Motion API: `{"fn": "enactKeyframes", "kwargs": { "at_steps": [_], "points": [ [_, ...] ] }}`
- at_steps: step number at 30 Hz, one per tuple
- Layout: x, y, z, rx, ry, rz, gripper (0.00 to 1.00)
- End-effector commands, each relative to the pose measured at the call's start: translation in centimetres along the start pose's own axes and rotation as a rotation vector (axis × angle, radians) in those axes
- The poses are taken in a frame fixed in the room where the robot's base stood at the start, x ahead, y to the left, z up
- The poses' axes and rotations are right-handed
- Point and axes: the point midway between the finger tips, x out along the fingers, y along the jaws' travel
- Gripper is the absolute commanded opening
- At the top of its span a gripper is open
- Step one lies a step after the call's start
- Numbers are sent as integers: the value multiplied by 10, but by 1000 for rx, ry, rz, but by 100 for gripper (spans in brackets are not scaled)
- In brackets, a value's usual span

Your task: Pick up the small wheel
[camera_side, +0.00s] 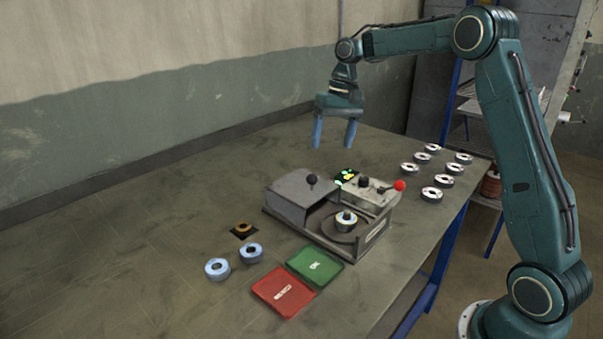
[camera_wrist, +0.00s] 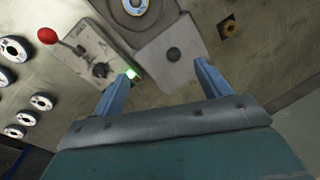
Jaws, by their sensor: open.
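Several disc-shaped wheels are in view, and I cannot tell for sure which one the task means. The smallest is an orange-brown wheel (camera_side: 242,229) on a dark square at the left of the table; it also shows in the wrist view (camera_wrist: 229,27). Another wheel (camera_side: 346,219) sits on the machine's round plate, partly cut off at the top of the wrist view (camera_wrist: 135,6). My gripper (camera_side: 333,146) is open and empty, pointing down, well above the table and behind the machine. Its two blue fingers (camera_wrist: 161,73) are spread wide in the wrist view.
The grey machine (camera_side: 302,193) has black knobs and a red-knobbed lever (camera_side: 399,185). Two bluish wheels (camera_side: 217,269) lie at left. Red (camera_side: 283,291) and green (camera_side: 315,266) trays stand in front. Several white wheels (camera_side: 432,194) lie at right. The table's back left is clear.

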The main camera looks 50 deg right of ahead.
Motion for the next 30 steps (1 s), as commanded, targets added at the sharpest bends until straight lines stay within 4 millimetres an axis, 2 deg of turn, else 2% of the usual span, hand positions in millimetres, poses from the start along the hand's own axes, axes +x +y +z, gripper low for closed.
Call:
{"fn": "enactKeyframes", "kwargs": {
  "at_steps": [13,24,30],
  "points": [
    [-5,33,32,638,-23,-78,76],
    [-9,52,60,1158,-80,-143,76],
    [-10,56,72,1361,-114,-166,76]
  ]
}}
